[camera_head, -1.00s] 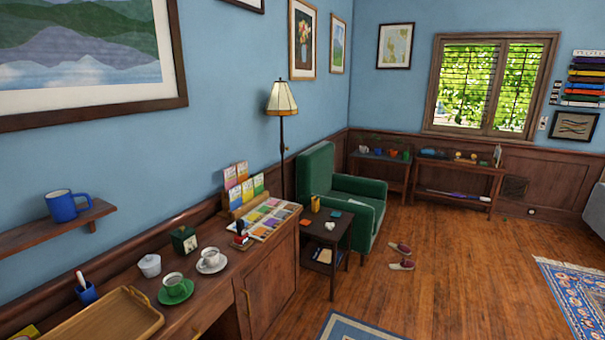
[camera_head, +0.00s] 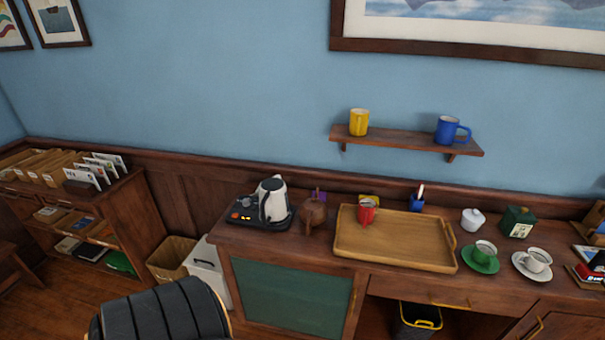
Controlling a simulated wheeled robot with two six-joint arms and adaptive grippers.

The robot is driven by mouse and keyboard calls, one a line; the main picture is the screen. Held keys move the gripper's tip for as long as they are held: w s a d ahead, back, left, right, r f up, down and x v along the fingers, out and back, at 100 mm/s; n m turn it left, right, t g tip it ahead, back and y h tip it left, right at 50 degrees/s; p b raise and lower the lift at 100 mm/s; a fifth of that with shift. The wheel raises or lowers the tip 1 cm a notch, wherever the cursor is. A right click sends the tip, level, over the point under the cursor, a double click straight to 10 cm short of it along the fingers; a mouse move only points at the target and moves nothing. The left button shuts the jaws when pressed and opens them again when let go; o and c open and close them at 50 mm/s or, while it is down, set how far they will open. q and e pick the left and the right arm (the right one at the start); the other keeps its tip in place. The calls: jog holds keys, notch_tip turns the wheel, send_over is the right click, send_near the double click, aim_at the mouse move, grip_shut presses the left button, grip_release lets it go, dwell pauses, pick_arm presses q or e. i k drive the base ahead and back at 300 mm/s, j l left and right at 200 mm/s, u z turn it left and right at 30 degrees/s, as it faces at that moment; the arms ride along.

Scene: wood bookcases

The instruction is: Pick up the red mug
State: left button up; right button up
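The red mug (camera_head: 366,212) stands upright in the back left part of a wooden tray (camera_head: 400,262) on the sideboard (camera_head: 302,246). It is small in the view, and I cannot tell which way its handle points. Nothing covers it from my side. Neither of my grippers is in the picture.
A green cup (camera_head: 484,250) and a white cup (camera_head: 537,260) on saucers stand right. A wall shelf (camera_head: 400,141) above holds yellow (camera_head: 358,122) and blue (camera_head: 447,129) mugs.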

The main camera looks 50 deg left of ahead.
aim_at(366, 209)
jog(key=u, duration=1.05)
jog(key=i+j+u, duration=0.15)
jog(key=j, duration=0.2)
jog(key=i+j+u, duration=0.1)
jog(key=i+j, duration=0.2)
